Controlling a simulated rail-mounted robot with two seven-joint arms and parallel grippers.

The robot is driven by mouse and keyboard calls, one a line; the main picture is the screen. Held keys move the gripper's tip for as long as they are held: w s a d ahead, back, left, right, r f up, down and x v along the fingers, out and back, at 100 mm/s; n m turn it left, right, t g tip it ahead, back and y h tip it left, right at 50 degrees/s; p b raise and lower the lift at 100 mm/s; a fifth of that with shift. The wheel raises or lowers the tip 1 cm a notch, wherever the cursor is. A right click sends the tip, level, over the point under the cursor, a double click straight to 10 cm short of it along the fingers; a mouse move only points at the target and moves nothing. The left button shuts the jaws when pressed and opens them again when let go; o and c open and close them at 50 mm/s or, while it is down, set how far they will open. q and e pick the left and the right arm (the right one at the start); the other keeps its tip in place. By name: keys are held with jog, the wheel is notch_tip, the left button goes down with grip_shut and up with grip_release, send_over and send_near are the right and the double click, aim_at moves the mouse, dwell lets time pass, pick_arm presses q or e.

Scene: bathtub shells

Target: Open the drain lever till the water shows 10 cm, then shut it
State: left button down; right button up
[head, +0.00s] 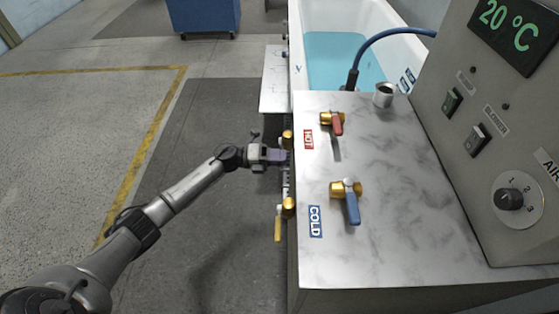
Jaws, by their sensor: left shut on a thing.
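The tub (392,18) at the top holds blue water (335,58); I cannot read its depth in centimetres. Two brass valves sit on the left side of the marble-topped counter. The nearer valve (288,207) has a yellow lever (277,230) pointing toward the bottom of the picture. At the farther valve (287,137), my left gripper (279,156) is shut on what looks like its lever, mostly hidden by the jaws. No label shows which valve is the drain. My right gripper is out of view.
The marble counter (385,235) carries a red-handled hot tap (336,124), a blue-handled cold tap (352,207) and a small metal cup (383,95). A control panel (450,145) reading 20 °C stands right. A blue hose (385,36) arches over the tub. Floor at left is clear.

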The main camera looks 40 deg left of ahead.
pick_arm(q)
jog(key=shift+w+a+f+m+b, duration=0.25)
jog(key=shift+f+m+b, duration=0.3)
jog(key=shift+m+b, duration=0.7)
jog(key=shift+w+a+f+m+b, duration=0.2)
jog(key=shift+f+m+b, duration=0.3)
jog(key=shift+m+b, duration=0.75)
jog(key=shift+w+a+f+m+b, duration=0.15)
jog(key=shift+w+f+m+b, duration=0.3)
jog(key=shift+m+b, duration=0.8)
jog(key=shift+s+f+n+b, duration=0.1)
jog(key=shift+n+b, duration=0.15)
jog(key=shift+b, duration=0.05)
jog(key=c, duration=1)
grip_release()
jog(key=p+v, duration=0.3)
jog(key=v, duration=1.1)
jog(key=shift+p, duration=0.4)
